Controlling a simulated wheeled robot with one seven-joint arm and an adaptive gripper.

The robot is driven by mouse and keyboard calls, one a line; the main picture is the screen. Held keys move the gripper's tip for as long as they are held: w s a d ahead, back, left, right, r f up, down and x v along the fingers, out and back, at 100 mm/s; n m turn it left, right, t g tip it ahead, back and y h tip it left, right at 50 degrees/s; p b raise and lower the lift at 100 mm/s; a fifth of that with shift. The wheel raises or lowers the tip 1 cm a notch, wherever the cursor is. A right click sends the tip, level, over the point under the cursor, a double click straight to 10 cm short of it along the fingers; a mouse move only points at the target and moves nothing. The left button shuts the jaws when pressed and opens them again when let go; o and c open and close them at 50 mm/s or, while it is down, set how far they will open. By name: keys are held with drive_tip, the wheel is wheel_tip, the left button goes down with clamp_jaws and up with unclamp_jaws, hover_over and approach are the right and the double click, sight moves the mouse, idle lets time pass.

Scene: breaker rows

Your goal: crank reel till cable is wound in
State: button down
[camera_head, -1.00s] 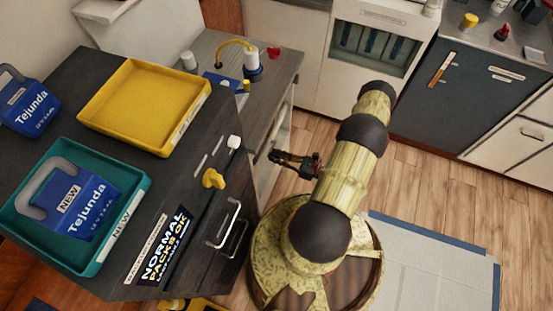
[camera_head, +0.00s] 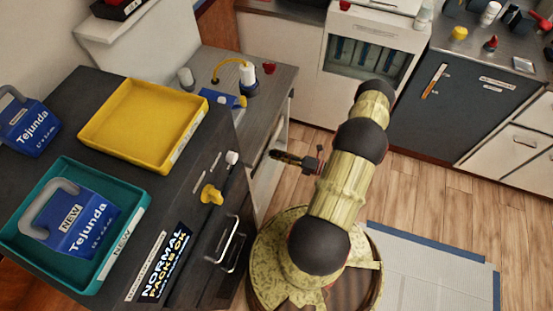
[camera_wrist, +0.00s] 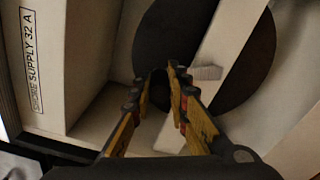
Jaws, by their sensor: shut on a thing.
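My gripper (camera_head: 272,154) reaches left from my arm, beside the grey counter's open side in the head view. In the wrist view its two yellow-and-black fingers (camera_wrist: 160,77) come together at the tips in front of a dark round disc (camera_wrist: 190,40), which looks like the reel. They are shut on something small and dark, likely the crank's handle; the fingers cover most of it. A pale block (camera_wrist: 207,73) shows just right of the fingertips. No cable can be made out. The reel is hidden behind the counter in the head view.
A dark cabinet (camera_head: 222,150) with a yellow knob (camera_head: 211,195) and metal handles stands left of my gripper. On it are a yellow tray (camera_head: 195,130) and a teal tray (camera_head: 135,222). A panel label ending "SUPPLY 32 A" (camera_wrist: 36,60) is at left.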

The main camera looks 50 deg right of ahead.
drive_tip(key=shift+w+d+r+m, duration=0.1)
drive_tip(key=shift+w+d+m, duration=0.2)
drive_tip(key=shift+d+m, duration=0.6)
drive_tip(key=shift+w+d+r+m, duration=0.1)
drive_tip(key=shift+w+d+m, duration=0.25)
drive_tip(key=shift+m, duration=0.85)
drive_tip(key=shift+s+d, duration=0.1)
drive_tip(key=shift+d, duration=0.1)
drive_tip(key=c, duration=1.7)
unclamp_jaws()
drive_tip(key=v, duration=1.2)
